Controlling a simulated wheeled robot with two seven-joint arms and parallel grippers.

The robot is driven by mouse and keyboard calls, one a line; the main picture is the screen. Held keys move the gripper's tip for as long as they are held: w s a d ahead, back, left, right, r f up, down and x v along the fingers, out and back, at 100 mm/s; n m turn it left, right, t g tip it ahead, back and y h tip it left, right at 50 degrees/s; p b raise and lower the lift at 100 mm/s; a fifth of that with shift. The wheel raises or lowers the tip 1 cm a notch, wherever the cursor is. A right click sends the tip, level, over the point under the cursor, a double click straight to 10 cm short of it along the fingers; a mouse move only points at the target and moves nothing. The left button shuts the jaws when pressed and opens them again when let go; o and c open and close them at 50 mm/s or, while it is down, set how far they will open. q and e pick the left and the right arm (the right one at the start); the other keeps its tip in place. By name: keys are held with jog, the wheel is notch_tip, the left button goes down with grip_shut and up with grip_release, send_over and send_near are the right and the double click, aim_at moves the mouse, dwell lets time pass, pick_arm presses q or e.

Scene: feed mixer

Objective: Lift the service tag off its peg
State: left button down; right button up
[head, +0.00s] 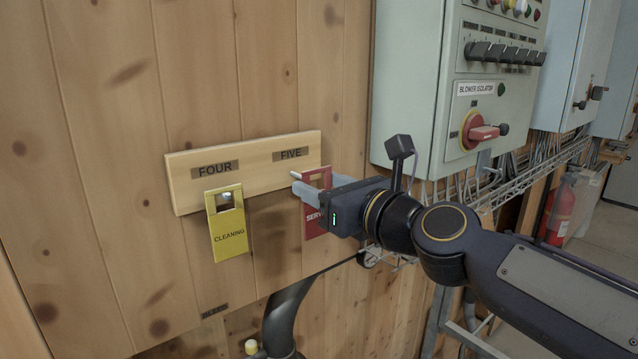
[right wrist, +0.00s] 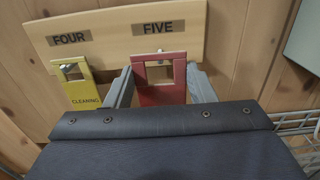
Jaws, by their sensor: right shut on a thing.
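The red service tag (head: 315,226) hangs below the FIVE label on the wooden peg board (head: 255,166); part of its lettering shows, and my gripper covers some of it. My right gripper (head: 308,186) is shut on the tag from the right side of the picture. In the right wrist view the red tag (right wrist: 160,92) stands between the two grey fingers, with its square window showing above them. A small peg tip shows at the top of the tag; whether the tag bears on it I cannot tell. My left gripper is not in view.
A yellow CLEANING tag (head: 228,226) hangs under the FOUR label, close to the left finger in the right wrist view. A grey control cabinet (head: 432,85) with a red isolator switch (head: 480,132) and a wire tray (head: 520,172) lie to the right.

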jog(key=v, duration=0.4)
jog(key=shift+s+d+p, duration=0.15)
jog(key=shift+s+p, duration=0.1)
jog(key=shift+p, duration=0.05)
